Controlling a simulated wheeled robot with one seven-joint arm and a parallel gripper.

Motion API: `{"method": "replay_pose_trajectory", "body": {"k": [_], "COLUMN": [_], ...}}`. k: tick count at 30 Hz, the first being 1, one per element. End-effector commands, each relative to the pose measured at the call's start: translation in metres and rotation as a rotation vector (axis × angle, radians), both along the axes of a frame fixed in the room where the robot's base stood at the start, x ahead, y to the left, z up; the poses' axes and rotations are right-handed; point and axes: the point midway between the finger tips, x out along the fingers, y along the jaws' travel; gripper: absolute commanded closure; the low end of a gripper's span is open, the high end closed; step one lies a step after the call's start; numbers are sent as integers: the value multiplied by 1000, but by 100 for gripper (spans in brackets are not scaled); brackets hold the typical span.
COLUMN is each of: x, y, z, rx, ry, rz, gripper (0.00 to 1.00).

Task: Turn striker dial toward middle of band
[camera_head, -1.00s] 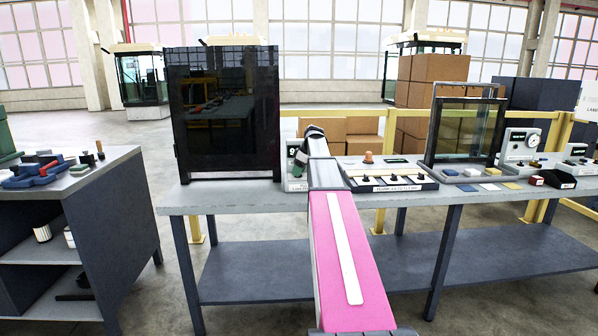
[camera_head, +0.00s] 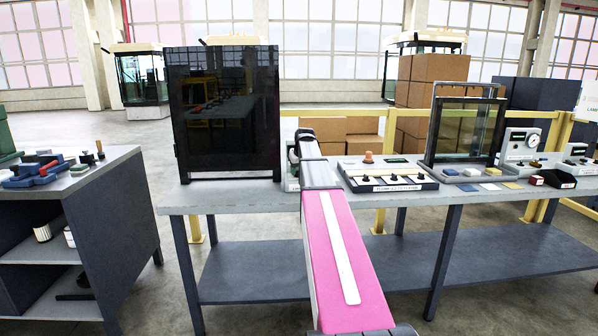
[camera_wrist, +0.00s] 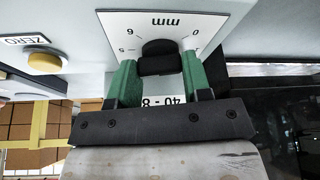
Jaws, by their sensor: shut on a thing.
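The striker dial (camera_wrist: 158,52) is a black knob in the wrist view, on a white scale plate (camera_wrist: 118,22) marked "mm" with numbers, seen upside down. My gripper (camera_wrist: 157,78) has its two green fingers on either side of the knob and is shut on it. A label reading about "40 - 8" shows upside down between the fingers, partly covered. The dial's pointer cannot be made out. In the head view my pink arm hides most of the dial's unit (camera_head: 292,184) on the bench.
A yellow button (camera_wrist: 44,63) beside a "ZERO" label is left of the plate in the wrist view. In the head view a tall dark panel (camera_head: 225,115) stands left of my arm. A switch box (camera_head: 388,178) and a glass-fronted frame (camera_head: 465,130) stand right.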

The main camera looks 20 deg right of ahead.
Motion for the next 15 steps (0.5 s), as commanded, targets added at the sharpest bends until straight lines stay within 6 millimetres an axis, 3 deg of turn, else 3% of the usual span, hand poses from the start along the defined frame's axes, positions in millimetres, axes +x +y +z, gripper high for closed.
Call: {"method": "replay_pose_trajectory", "body": {"k": [15], "x": [-1], "y": [1], "z": [0], "rx": [-1], "ry": [1], "rz": [-253], "gripper": [79]}}
